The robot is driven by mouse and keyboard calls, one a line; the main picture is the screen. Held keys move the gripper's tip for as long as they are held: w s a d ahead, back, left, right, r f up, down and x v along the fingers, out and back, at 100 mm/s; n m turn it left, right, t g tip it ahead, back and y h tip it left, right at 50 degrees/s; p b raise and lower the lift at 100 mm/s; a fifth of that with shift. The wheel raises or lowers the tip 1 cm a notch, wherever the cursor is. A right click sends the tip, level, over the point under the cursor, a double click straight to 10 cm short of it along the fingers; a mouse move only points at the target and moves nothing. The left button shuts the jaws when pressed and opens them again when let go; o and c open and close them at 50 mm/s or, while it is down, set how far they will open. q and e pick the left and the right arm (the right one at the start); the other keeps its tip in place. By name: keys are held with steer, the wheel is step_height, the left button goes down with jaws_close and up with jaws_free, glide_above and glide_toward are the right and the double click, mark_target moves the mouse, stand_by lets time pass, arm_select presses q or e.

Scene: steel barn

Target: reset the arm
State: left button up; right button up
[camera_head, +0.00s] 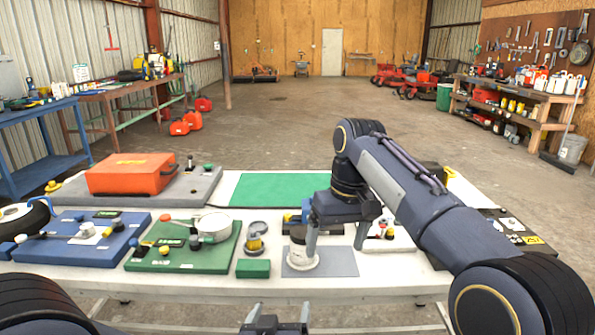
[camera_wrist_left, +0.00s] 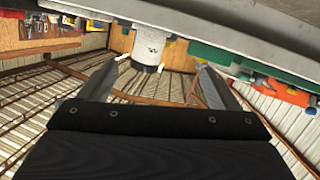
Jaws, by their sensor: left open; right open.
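My right gripper (camera_head: 336,243) comes in from the right above the work table (camera_head: 190,283) and points down, open. One of its fingers is close to a white cylinder with a dark top (camera_head: 299,243) on a grey mat (camera_head: 343,262); I cannot tell whether they touch. Nothing shows between its fingers. My left gripper (camera_head: 275,322) is low at the bottom middle, in front of the table's near edge. In the left wrist view its two fingers (camera_wrist_left: 162,66) are spread and empty, with a white column-like shape (camera_wrist_left: 149,45) beyond them.
A green mat (camera_head: 268,189) lies bare at the back. Benches stand along both walls.

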steer(key=s+d+f+m+t+y, duration=0.2)
steer(key=s+d+f+m+y, duration=0.1)
steer(key=s+d, duration=1.15)
arm_select(q)
steer(key=s+a+n+g+h, duration=0.1)
steer(key=s+a+g, duration=0.4)
steer(key=s+a, duration=0.55)
steer(key=s+a+g, duration=0.4)
steer(key=s+a, duration=0.3)
steer(key=s, duration=0.6)
arm_select(e)
steer(key=s+a+f+m+t, duration=0.1)
steer(key=s+f+m+t, duration=0.25)
steer(key=s+f, duration=0.95)
arm_select(q)
step_height(320, 180, up, 12)
steer(key=p, duration=1.2)
steer(key=shift+d+r+g, duration=0.2)
steer(key=shift+g, duration=0.1)
arm_select(e)
step_height(320, 180, up, 14)
steer(key=s+n, duration=0.1)
steer(key=shift+s+a+h, duration=0.2)
steer(key=shift+s+h, duration=0.05)
steer(key=shift+h, duration=0.05)
